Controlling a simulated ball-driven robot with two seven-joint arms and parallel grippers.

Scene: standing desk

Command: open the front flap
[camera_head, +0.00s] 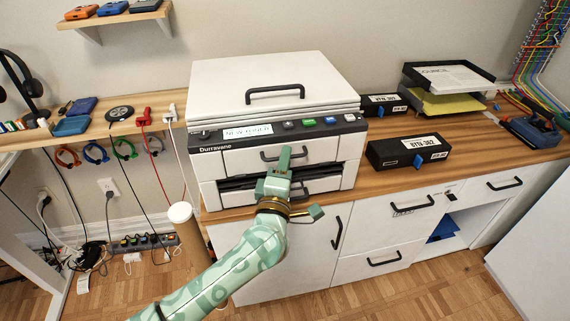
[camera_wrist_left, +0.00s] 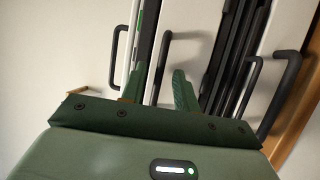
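The white Durravane printer stands on the wooden desk in the head view. Its front flap (camera_head: 318,151) is the upper front panel below the button strip and looks shut. The flap's dark bar handle (camera_head: 268,157) is partly hidden by my left gripper (camera_head: 282,165). In the left wrist view the flap handle (camera_wrist_left: 163,62) shows between the two green fingers of my left gripper (camera_wrist_left: 160,88), with a gap between them. The fingers are open; I cannot tell if they touch the handle. My right gripper is in neither view.
The printer's lid has its own handle (camera_head: 275,92), and a lower tray handle (camera_head: 292,193) sits under the flap. A black labelled box (camera_head: 408,150) stands to the right on the desk. White cabinet drawers (camera_head: 392,221) with dark handles lie below.

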